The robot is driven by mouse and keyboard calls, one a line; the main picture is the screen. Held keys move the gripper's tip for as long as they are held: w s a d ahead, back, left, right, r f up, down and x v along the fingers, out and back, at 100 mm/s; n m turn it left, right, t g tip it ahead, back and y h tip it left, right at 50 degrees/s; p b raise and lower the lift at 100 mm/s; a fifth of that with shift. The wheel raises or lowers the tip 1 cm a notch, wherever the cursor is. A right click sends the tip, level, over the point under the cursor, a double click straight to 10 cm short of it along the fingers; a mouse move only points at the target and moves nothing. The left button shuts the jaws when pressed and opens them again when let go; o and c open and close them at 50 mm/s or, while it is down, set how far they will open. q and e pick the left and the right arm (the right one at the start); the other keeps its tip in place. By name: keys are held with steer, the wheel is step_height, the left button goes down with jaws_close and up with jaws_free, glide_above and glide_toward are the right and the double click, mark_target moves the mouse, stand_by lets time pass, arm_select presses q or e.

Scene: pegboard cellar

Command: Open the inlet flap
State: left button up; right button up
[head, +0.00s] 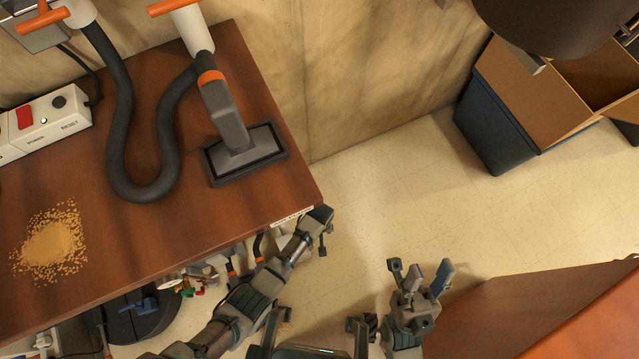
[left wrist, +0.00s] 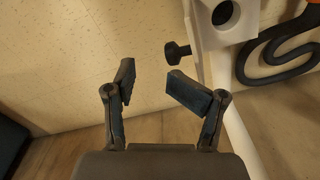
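In the left wrist view, a cream fitting (left wrist: 246,22) with a round dark hole stands at the upper right, above a pale pipe. A black knob (left wrist: 177,53) sticks out from its left side. I cannot tell which part is the inlet flap. My left gripper (left wrist: 150,72) is open and empty; its right fingertip is close below the knob, and I cannot tell whether they touch. In the head view my left gripper (head: 319,228) is by the table's right corner. My right gripper (head: 420,272) is open and empty over the floor.
The brown table (head: 60,170) carries a black hose (head: 122,150), a grey nozzle (head: 243,150), a switch box (head: 45,122) and yellow crumbs (head: 50,243). A dark blue bin (head: 495,120) stands at the upper right. A brown surface (head: 530,310) is at lower right. Floor between is clear.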

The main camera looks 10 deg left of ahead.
arm_select(q)
step_height(320, 180, up, 7)
steer(key=shift+f, duration=0.15)
stand_by(0.4)
